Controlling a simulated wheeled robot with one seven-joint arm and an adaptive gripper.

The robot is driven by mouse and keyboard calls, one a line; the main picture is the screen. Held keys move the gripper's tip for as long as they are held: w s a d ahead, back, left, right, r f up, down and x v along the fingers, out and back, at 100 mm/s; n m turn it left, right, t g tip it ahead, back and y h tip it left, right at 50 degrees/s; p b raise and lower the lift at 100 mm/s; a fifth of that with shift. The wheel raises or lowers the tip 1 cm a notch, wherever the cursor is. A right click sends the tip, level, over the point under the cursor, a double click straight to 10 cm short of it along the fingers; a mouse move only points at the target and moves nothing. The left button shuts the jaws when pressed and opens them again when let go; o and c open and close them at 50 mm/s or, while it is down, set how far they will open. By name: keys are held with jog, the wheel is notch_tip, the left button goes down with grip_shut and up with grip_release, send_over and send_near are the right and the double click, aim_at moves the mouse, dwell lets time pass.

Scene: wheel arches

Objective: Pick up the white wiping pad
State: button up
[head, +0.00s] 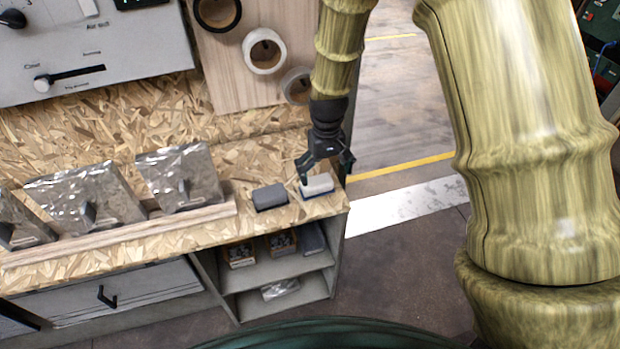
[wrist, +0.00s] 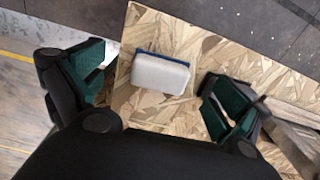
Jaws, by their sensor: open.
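The white wiping pad (head: 318,185) lies on the chipboard bench top near its right front corner, with a dark blue layer along its edge. In the wrist view the pad (wrist: 161,72) lies between the two spread green-lined fingers and touches neither of them. My gripper (head: 326,172) is open and empty, pointing down just above the pad. It also shows in the wrist view (wrist: 158,90). The fingers hide a small part of the pad in the head view.
A grey pad (head: 270,197) lies just left of the white one. Foil-wrapped panels (head: 180,178) stand behind a wooden strip (head: 130,231) at the left. Tape rolls (head: 264,51) are behind. The bench (head: 232,228) ends just right of the pad.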

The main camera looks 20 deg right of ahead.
aim_at(317, 181)
jog(key=w+r, duration=0.2)
jog(key=shift+w+a+r, duration=0.1)
jog(key=shift+w+r, duration=0.1)
jog(key=shift+r, duration=0.15)
jog(key=f, duration=0.2)
jog(key=f+p, duration=0.1)
jog(key=shift+w+a+f, duration=0.1)
jog(key=shift+a+f, duration=0.15)
jog(key=shift+f, duration=0.05)
jog(key=shift+w+a+f+p, duration=0.1)
jog(key=shift+f+p, duration=0.55)
jog(key=shift+f, duration=1.1)
jog(key=shift+w+a+f+p, duration=0.1)
jog(key=shift+f+p, duration=0.5)
jog(key=shift+f, duration=1.1)
jog(key=c, duration=0.9)
